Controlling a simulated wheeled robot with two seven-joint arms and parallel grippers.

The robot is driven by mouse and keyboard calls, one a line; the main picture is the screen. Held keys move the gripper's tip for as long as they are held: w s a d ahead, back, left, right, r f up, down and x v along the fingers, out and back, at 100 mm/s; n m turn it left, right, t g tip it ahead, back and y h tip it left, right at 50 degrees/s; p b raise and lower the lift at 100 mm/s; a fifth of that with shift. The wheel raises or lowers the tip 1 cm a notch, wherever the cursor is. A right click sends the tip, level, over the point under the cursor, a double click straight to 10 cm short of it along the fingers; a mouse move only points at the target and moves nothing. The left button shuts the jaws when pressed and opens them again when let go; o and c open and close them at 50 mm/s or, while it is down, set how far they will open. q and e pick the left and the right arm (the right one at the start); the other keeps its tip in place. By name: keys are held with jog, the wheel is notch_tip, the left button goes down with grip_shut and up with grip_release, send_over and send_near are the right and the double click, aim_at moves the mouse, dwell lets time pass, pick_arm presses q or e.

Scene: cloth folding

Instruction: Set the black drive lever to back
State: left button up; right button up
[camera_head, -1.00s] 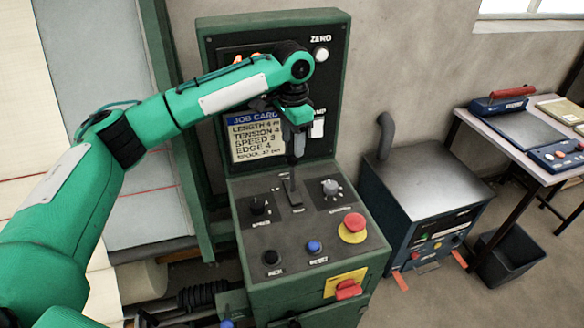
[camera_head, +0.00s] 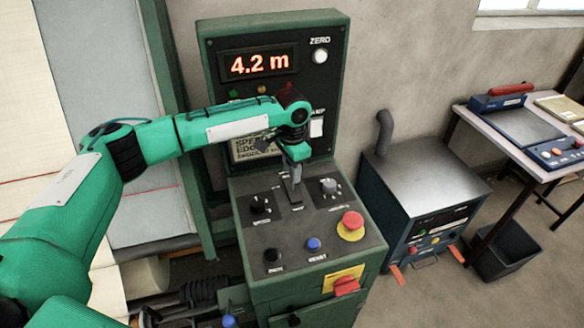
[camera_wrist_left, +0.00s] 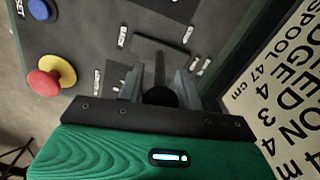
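The black drive lever (camera_head: 297,192) stands on the sloped top of the green console, in a slot between two knobs. In the left wrist view the lever (camera_wrist_left: 160,72) shows between my two finger pads, with its dark round knob close to the palm. My left gripper (camera_head: 295,178) points down over the lever, and its fingers (camera_wrist_left: 157,82) straddle it. Gaps show beside the lever, so the gripper looks open around it. The lever's lower end and slot are partly hidden in the head view. My right gripper is not in view.
The display (camera_head: 259,64) reads 4.2 m. A black knob (camera_head: 260,203), a grey knob (camera_head: 329,186), a red stop button (camera_head: 353,221), a blue button (camera_head: 313,244) and a black button (camera_head: 272,255) surround the lever. The job card (camera_head: 250,148) is partly behind my arm.

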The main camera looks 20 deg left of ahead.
pick_arm(q)
grip_shut()
jog(key=shift+s+d+r+t+y+p, duration=0.1)
jog(key=shift+s+d+t+y+p, duration=0.4)
jog(key=shift+p, duration=0.6)
jog(key=shift+s+d+f+t+y+p, duration=0.15)
jog(key=shift+s+d+t+y+p, duration=0.1)
jog(key=shift+s+t+p, duration=0.25)
jog(key=shift+s+d+f+t+y+p, duration=0.15)
jog(key=shift+s+d+t+y+p, duration=0.1)
jog(key=shift+s+t+p, duration=0.25)
jog(key=shift+s+d+p, duration=0.2)
jog(key=shift+s+p, duration=0.05)
jog(key=shift+p, duration=0.15)
jog(key=shift+s+d+f+p, duration=0.15)
jog(key=shift+s+f+p, duration=0.1)
jog(key=shift+f+p, duration=0.1)
jog(key=shift+o, duration=2.1)
grip_release()
